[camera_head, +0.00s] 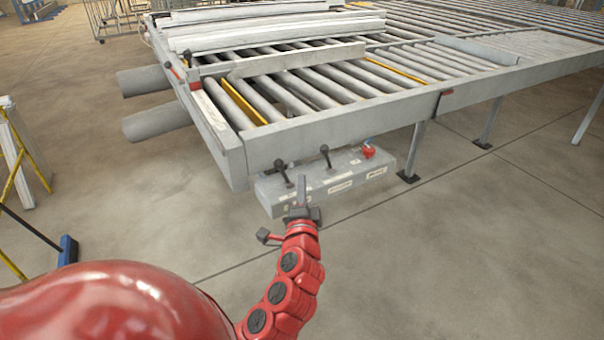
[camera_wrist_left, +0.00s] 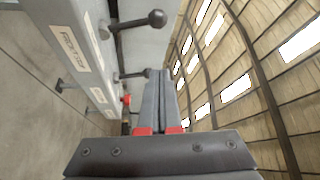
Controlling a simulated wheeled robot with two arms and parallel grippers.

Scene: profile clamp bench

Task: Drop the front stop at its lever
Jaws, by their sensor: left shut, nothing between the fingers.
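A grey control box (camera_head: 268,197) hangs under the front rail of the roller table. Two black ball-knob levers stand up from it, a left one (camera_head: 280,166) and a right one (camera_head: 325,150). In the left wrist view, a label reading FRONT STOP (camera_wrist_left: 75,46) is beside the nearer lever (camera_wrist_left: 156,19); the farther lever (camera_wrist_left: 147,73) is beyond. My left gripper (camera_head: 301,180) is shut and empty, in front of the box, just right of the left lever in the head view. Its fingers (camera_wrist_left: 159,95) show no clear contact with either lever. My right gripper is out of view.
A red button (camera_head: 368,151) is at the box's right end. The roller table's front rail (camera_head: 340,123) runs above the box. A table leg (camera_head: 415,150) stands to the right. The concrete floor in front is clear; a blue-headed broom (camera_head: 68,250) is at left.

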